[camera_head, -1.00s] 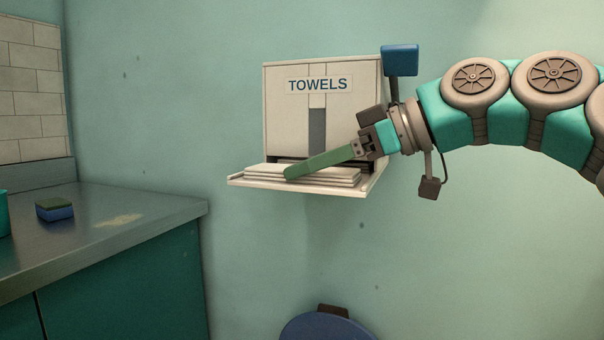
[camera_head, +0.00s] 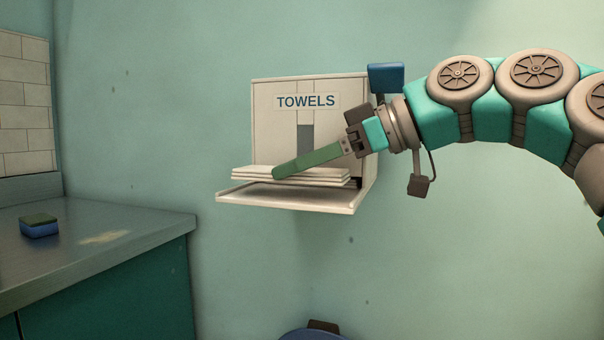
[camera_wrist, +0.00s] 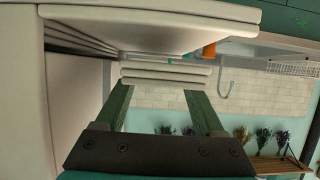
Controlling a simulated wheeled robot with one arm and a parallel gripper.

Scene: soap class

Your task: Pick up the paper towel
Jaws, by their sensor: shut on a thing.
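The paper towel is a flat, folded white stack (camera_head: 325,176) at the white towel dispenser (camera_head: 275,125) marked TOWELS. My gripper (camera_head: 277,172) reaches in from the right, with its green fingers shut on the towel stack. The stack hangs level a little above the dispenser's open tray (camera_head: 290,199), with a dark gap beneath it. In the wrist view the towel edges (camera_wrist: 165,75) show as stacked white layers between the two green fingertips (camera_wrist: 158,86). The far finger is hidden in the head view.
A steel counter (camera_head: 70,255) with a blue-and-green sponge (camera_head: 39,226) stands at the left. A blue rounded object (camera_head: 312,335) is cut off at the bottom edge. The wrist view shows a wooden shelf with plants (camera_wrist: 275,165). The space left of the tray is clear.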

